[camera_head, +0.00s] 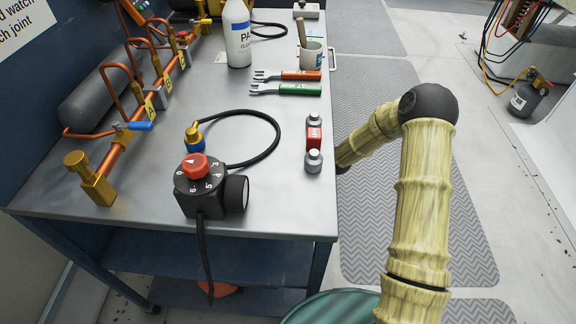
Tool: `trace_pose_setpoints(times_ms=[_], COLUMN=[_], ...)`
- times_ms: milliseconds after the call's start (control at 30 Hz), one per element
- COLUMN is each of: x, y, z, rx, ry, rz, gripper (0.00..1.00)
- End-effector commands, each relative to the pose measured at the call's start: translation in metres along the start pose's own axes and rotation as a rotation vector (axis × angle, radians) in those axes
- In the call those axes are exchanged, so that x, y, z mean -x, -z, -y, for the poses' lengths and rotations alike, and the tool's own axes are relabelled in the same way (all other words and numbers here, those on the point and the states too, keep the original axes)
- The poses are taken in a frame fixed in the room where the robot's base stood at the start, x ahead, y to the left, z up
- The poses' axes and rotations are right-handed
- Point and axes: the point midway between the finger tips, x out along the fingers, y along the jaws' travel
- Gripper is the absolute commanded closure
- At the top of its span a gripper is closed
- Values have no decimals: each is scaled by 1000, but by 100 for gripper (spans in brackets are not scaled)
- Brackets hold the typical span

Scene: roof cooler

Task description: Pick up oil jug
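A white bottle (238,36) with a label beginning "PA" stands upright at the back of the metal workbench (265,205). Its top is cut off by the picture's upper edge. It is the only jug-like thing I can make out, but I cannot read its full label to confirm that it is oil. My arm rises at the right, bends at a black joint and runs down left to the bench's right edge. My gripper is not visible; the arm's far end is hidden at that edge, well apart from the bottle.
A black dial device (203,189) with a looped hose and small bottles (314,134) stand nearer. Copper piping (122,135) lines the left. Bare benchtop lies between.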

Motion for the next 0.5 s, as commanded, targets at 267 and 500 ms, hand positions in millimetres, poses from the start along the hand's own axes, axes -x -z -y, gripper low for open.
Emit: trace_pose_setpoints(times_ms=[267, 500], x=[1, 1], y=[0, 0], z=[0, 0], rx=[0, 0], ry=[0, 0], rz=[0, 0], gripper=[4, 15])
